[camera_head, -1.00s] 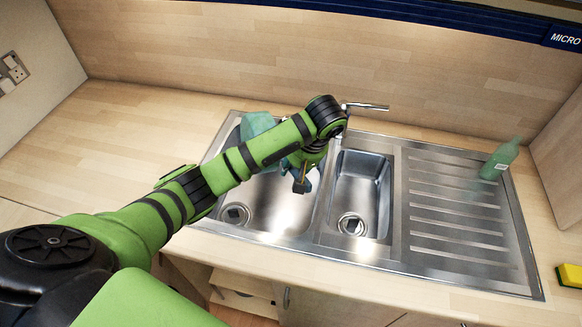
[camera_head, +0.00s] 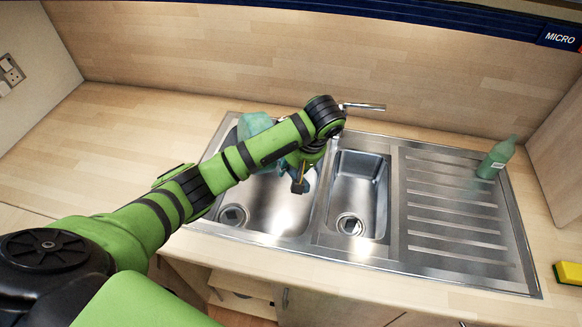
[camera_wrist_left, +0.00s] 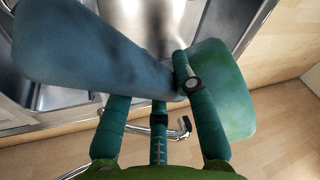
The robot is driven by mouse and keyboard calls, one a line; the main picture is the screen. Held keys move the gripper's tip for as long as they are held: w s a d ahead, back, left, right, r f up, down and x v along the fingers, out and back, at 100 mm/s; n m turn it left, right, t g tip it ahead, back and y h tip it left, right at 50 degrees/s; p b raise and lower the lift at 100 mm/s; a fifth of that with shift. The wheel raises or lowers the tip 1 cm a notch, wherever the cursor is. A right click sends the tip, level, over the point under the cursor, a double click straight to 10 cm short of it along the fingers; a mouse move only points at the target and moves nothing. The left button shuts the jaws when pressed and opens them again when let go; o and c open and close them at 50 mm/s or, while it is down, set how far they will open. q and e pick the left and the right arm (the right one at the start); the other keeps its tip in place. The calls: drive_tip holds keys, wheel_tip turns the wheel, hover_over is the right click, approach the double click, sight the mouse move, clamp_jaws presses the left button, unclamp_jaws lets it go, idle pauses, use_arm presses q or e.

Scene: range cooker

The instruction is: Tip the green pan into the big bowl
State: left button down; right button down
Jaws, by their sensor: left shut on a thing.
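The big bowl (camera_head: 270,212) is the left, larger basin of the steel sink, and it looks empty where I see it. A teal-green thing (camera_head: 255,124), which I take to be the green pan, shows above the back of this basin, partly hidden behind my arm. My left gripper (camera_head: 300,178) is over the basin, shut on the pan. In the left wrist view a large blue-green surface (camera_wrist_left: 90,55) lies left of the fingers and a greener piece (camera_wrist_left: 228,92) lies right. The pan's inside and any contents are hidden. My right gripper is out of view.
The small basin (camera_head: 358,190) is to the right, then the ribbed drainer (camera_head: 455,215). A tap (camera_head: 362,106) stands behind. A yellow sponge (camera_head: 570,274) lies at the right. The left worktop (camera_head: 110,145) is clear.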

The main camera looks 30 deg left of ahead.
use_arm(q)
drive_tip(key=shift+w+d, duration=0.1)
drive_tip(key=shift+w, duration=0.05)
drive_tip(key=shift+w+d+f+g+y, duration=0.1)
drive_tip(key=shift+w+d+g+y, duration=0.3)
drive_tip(key=shift+g, duration=0.1)
idle(1.4)
drive_tip(key=shift+w+d+f+g+y, duration=0.25)
drive_tip(key=shift+w+d+g+y, duration=0.15)
drive_tip(key=shift+w+g, duration=0.1)
drive_tip(key=shift+s+a, duration=0.1)
idle(1.8)
